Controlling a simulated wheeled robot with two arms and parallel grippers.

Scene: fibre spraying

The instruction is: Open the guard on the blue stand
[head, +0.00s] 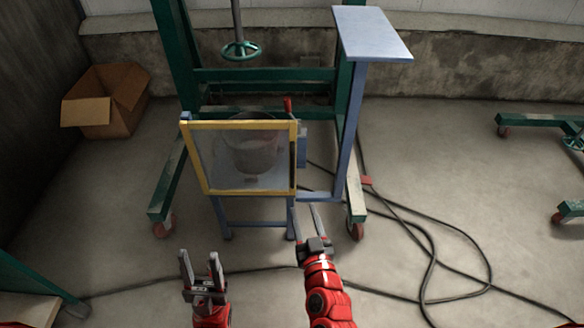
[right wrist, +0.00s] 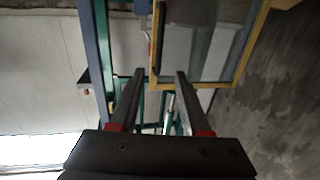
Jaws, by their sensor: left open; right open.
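The guard is a clear panel in a yellow frame (head: 240,194), upright at the front of the blue stand (head: 225,216). Behind the panel a grey bucket (head: 248,150) shows through. My right gripper (head: 304,210) is open and empty, just below the guard's lower right corner. In the right wrist view the yellow frame (right wrist: 157,40) lies between and beyond the open fingers (right wrist: 160,76). I cannot tell how far apart they are, but no grip shows. My left gripper (head: 199,260) is open and empty, lower left of the guard.
A blue post with a flat top plate (head: 372,35) rises right of the guard. A green frame (head: 170,175) on red casters stands around the stand. Black cables (head: 435,245) cross the floor at right. A cardboard box (head: 105,100) sits at back left.

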